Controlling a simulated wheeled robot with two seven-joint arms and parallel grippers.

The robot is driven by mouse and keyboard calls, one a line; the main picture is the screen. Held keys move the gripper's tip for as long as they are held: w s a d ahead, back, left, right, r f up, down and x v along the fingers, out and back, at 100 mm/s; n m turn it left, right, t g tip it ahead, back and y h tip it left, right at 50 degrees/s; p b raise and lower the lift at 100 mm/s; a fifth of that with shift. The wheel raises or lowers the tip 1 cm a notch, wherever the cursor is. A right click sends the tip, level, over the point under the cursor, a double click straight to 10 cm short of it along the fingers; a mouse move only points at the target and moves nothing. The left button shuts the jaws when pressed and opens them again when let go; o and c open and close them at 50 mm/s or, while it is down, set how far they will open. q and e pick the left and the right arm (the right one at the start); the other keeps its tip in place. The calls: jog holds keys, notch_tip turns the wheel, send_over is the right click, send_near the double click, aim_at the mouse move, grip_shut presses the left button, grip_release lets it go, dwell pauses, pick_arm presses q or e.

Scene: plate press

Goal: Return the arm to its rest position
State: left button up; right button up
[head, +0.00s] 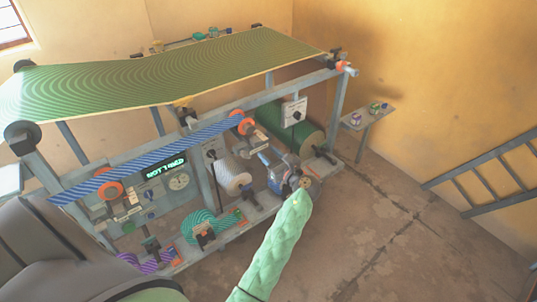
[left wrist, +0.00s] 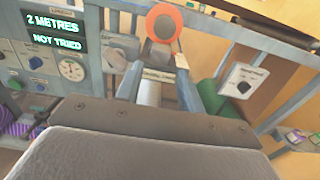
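My left arm, in a pale green sleeve (head: 275,245), reaches up from the bottom of the head view. Its gripper (head: 283,174) is at the front of the press frame, right of the white roll (head: 232,174). In the left wrist view the two fingers of my left gripper (left wrist: 158,88) stand apart. The white roll (left wrist: 149,94) shows between them, behind. I see nothing held, though the dark wrist housing hides the near part. My right gripper is not in view.
The press carries a green patterned sheet (head: 165,75) on top and a blue striped band (head: 150,160) below. A dark green roll (head: 290,130) and a white knob box (head: 294,111) are close behind the gripper. Floor (head: 400,215) at right is clear. A railing (head: 490,180) stands far right.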

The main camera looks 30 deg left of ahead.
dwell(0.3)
pick_arm(q)
jog(key=w+d+f+n+t+h, duration=0.1)
jog(key=w+d+f+n+h, duration=0.2)
jog(key=f+n, duration=0.35)
jog(key=w+d+f+n+t+h, duration=0.1)
jog(key=w+d+f+n+h, duration=0.1)
jog(key=d+f+n+h, duration=0.45)
jog(key=s+d+f+n+g+h, duration=0.1)
jog(key=s+d+f+n+h, duration=0.2)
jog(key=f, duration=0.4)
jog(key=s+d+f+n+h, duration=0.2)
jog(key=s+d+f+n, duration=0.15)
jog(key=f, duration=0.35)
jog(key=s+d+f+n+g+h, duration=0.1)
jog(key=s+d+f+g+h, duration=0.3)
jog(key=s+f, duration=0.95)
jog(key=s+f+g, duration=0.1)
jog(key=s+f, duration=0.2)
jog(key=s, duration=0.5)
jog(key=s+f+y, duration=0.1)
jog(key=s+f, duration=0.2)
jog(key=s, duration=0.6)
jog(key=s+f+g, duration=0.1)
jog(key=s+f, duration=0.2)
jog(key=s, duration=0.5)
jog(key=shift+s+d+g, duration=0.15)
jog(key=shift+s+g, duration=0.1)
jog(key=shift+g, duration=0.05)
